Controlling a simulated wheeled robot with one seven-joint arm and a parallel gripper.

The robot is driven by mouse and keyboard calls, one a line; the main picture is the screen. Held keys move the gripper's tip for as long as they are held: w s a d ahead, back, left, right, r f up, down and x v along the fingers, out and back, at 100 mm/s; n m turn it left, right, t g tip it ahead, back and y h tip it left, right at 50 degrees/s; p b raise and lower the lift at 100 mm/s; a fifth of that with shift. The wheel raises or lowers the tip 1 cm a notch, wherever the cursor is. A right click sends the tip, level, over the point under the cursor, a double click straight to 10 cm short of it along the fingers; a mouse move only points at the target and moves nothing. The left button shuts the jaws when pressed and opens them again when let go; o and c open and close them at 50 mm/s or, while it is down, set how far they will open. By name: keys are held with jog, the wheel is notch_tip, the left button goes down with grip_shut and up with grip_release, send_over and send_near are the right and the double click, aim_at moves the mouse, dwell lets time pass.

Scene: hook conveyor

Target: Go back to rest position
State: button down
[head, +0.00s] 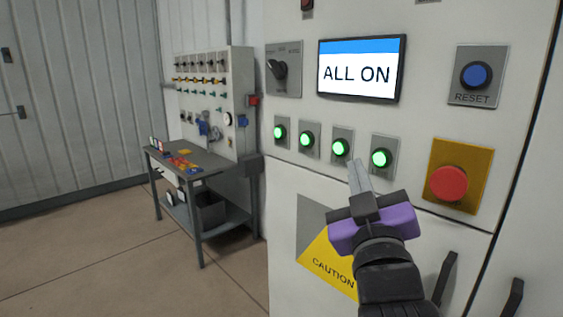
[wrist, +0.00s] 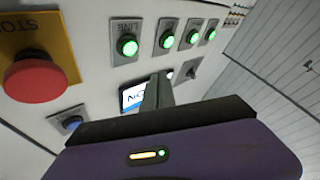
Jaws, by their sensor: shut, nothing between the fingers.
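My gripper (head: 357,166) is shut and empty in front of the control panel, its tip just below and between the two right-hand green buttons in the head view. Whether it touches the panel I cannot tell. The control panel (head: 420,120) has a row of lit green buttons (head: 340,148) and a screen (head: 361,70) that reads "ALL ON". In the wrist view my gripper (wrist: 160,80) points toward the panel, covering part of the screen (wrist: 133,97). The green buttons (wrist: 127,45) glow there too.
A red stop button (head: 448,184) on a yellow plate and a blue reset button (head: 477,75) are on the panel's right. A rotary switch (head: 278,70) is at its left. Dark handles (head: 445,275) stick out below. A workbench (head: 205,165) stands at left, with open floor before it.

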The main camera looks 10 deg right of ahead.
jog(key=s+a+f+y, duration=0.3)
jog(key=s+f+y, duration=0.3)
jog(key=s+f, duration=1.1)
jog(key=s+d+f+m+g+h, duration=0.1)
jog(key=s+d+f+g, duration=0.1)
jog(key=s+f, duration=0.6)
jog(key=s+d+f+m+g, duration=0.2)
jog(key=s+f+g, duration=0.2)
jog(key=s+f, duration=0.5)
jog(key=s, duration=0.7)
jog(key=shift+s+d+h, duration=0.15)
jog(key=shift+s+h, duration=0.2)
jog(key=shift+h, duration=0.05)
